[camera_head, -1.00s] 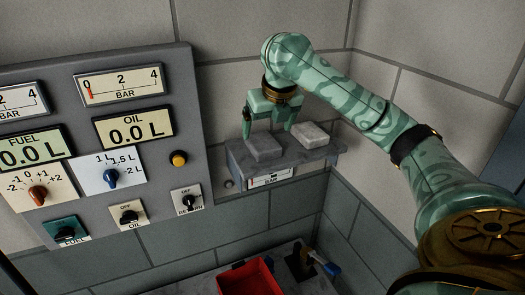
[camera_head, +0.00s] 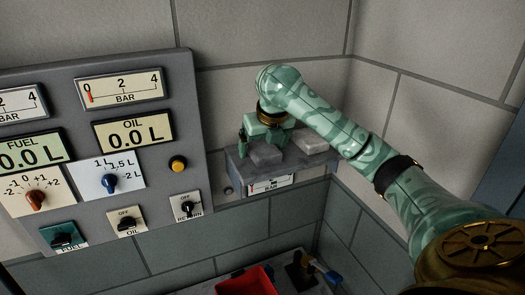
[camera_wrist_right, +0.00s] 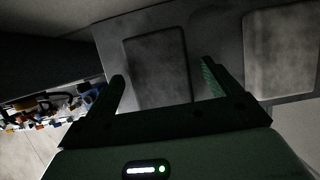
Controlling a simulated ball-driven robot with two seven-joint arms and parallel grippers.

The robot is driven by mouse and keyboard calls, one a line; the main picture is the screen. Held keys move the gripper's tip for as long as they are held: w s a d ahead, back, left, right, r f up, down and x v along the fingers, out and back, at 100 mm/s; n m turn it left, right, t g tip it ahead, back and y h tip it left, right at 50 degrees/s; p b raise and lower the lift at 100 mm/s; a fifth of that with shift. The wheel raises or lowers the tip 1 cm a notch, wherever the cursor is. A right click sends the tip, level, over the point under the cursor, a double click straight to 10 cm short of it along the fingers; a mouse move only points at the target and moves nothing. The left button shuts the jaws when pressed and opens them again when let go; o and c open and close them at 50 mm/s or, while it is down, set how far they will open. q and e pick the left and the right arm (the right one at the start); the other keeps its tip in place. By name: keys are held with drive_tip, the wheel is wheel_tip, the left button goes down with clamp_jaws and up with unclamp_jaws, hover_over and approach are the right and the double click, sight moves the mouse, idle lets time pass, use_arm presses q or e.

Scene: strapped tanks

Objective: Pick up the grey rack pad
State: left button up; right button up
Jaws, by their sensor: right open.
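The grey rack pad (camera_head: 266,154) lies on the left part of a small wall shelf (camera_head: 243,178) in the head view. My right gripper (camera_head: 264,141) is open, its fingers pointing down at the pad. In the wrist view the pad (camera_wrist_right: 156,62) shows as a darker block between the two spread fingers of my right gripper (camera_wrist_right: 162,72). I cannot tell whether the fingers touch it. A paler pad (camera_head: 309,141) lies beside it on the right, and it also shows in the wrist view (camera_wrist_right: 281,50). My left gripper is not in view.
A control panel (camera_head: 158,222) with gauges and knobs stands close on the left of the shelf. A red tray (camera_head: 246,282) and a blue-handled tool (camera_head: 323,270) are below. The walls meet in a corner to the right.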

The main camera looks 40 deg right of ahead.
drive_tip(key=shift+f, duration=0.15)
idle(0.3)
drive_tip(key=shift+c, duration=0.3)
drive_tip(key=c, duration=1)
